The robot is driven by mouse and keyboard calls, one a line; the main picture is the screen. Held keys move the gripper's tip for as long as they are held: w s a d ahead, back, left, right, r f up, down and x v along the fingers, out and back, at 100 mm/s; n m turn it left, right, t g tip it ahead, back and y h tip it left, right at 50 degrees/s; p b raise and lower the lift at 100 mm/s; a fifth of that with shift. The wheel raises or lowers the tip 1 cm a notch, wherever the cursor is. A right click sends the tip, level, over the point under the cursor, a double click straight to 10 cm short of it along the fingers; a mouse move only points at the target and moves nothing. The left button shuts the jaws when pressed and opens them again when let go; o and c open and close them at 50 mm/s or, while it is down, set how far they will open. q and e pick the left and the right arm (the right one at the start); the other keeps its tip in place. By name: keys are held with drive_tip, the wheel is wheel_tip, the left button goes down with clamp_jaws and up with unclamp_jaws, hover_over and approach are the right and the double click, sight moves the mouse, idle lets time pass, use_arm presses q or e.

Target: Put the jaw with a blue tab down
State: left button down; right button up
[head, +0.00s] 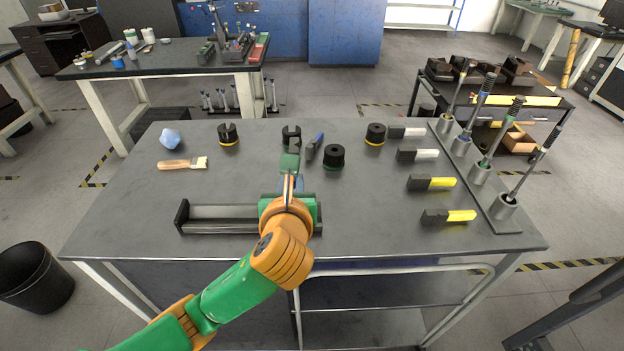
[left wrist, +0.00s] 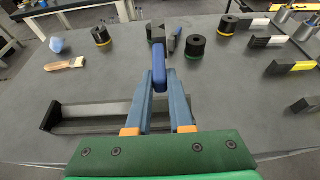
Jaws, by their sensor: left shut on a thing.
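My left gripper (head: 289,180) reaches over the middle of the table and points to the far side. In the left wrist view my fingers (left wrist: 161,88) are shut on a jaw with a blue tab (left wrist: 161,75). The blue part stands between the fingertips. In the head view the held piece is mostly hidden by the gripper. A separate small grey piece with a blue strip (head: 314,146) lies just right of the fingertips. My right gripper is out of view.
A long dark tray (head: 205,226) lies under my wrist at the near edge. Black cylinders (head: 334,156) stand across the back. Yellow- and white-tabbed jaws (head: 432,183) lie at the right, beside a rack of upright rods (head: 480,173). A brush (head: 184,163) and blue cloth (head: 170,139) lie left.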

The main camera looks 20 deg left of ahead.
use_arm(q)
drive_tip(key=w+a+f, duration=0.2)
drive_tip(key=w+f, duration=0.1)
drive_tip(key=w+a+f, duration=0.2)
drive_tip(key=w+f, duration=0.1)
drive_tip(key=w, duration=0.1)
drive_tip(key=w+a+f, duration=0.3)
drive_tip(key=shift+w+f+b, duration=0.1)
drive_tip(key=shift+w+b, duration=0.15)
drive_tip(key=shift+b, duration=0.1)
drive_tip(key=shift+w+f, duration=0.15)
drive_tip(key=shift+f, duration=1.55)
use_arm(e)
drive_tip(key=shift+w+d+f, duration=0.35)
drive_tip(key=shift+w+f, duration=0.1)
use_arm(q)
drive_tip(key=c, duration=0.8)
unclamp_jaws()
drive_tip(key=shift+f, duration=0.1)
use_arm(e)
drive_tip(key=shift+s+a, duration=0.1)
